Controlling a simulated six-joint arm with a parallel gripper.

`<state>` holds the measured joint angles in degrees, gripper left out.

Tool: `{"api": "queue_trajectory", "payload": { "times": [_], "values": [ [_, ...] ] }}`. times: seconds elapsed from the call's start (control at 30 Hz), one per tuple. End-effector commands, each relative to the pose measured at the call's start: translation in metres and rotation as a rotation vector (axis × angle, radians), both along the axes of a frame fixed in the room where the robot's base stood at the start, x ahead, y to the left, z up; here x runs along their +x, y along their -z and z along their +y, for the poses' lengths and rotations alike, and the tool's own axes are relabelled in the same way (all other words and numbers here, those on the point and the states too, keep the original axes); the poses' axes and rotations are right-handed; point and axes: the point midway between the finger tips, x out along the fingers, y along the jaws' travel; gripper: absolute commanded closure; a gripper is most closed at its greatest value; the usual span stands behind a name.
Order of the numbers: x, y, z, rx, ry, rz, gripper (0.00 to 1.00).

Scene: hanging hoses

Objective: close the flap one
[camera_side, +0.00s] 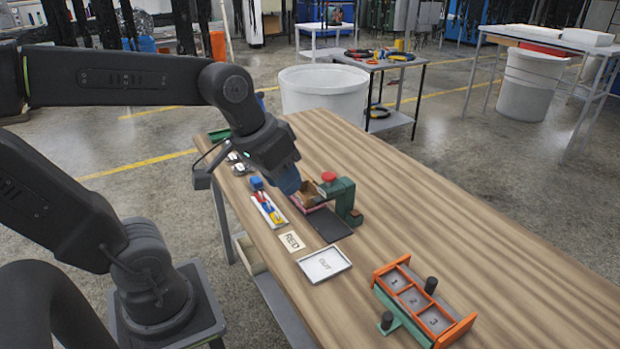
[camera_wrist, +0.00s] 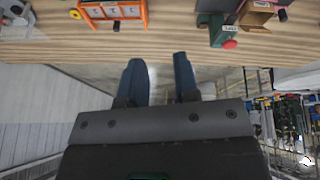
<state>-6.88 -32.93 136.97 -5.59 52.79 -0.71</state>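An orange-framed rack (camera_side: 425,300) at the table's near right has three grey panels marked 1, 2 and 3. Panel 1 (camera_side: 395,283) is at its far end; I cannot tell whether it is a flap or how it is set. The rack also shows at the top left of the wrist view (camera_wrist: 115,12). A small tan box (camera_side: 306,196) stands by a green device with a red knob (camera_side: 343,196); its upper side looks open. My gripper (camera_wrist: 159,62) is open, with a gap between its blue fingers and nothing in it. In the side view it is beside the tan box.
A tray marked OUT (camera_side: 323,265), a RED card (camera_side: 292,241) and a dark mat (camera_side: 331,226) lie between the box and the rack. A white tray (camera_side: 268,210) holds coloured parts. Black posts (camera_side: 431,285) stand by the rack. The table's right side is clear.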

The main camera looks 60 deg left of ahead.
Motion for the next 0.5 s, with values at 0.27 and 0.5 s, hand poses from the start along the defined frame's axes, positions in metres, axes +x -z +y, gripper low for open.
{"api": "queue_trajectory", "payload": {
  "times": [0.27,0.5],
  "values": [
    [0.093,0.009,0.078,-0.274,-0.374,0.146,0.71],
    [0.150,0.047,0.185,-0.539,-0.698,0.208,0.71]
  ]
}}
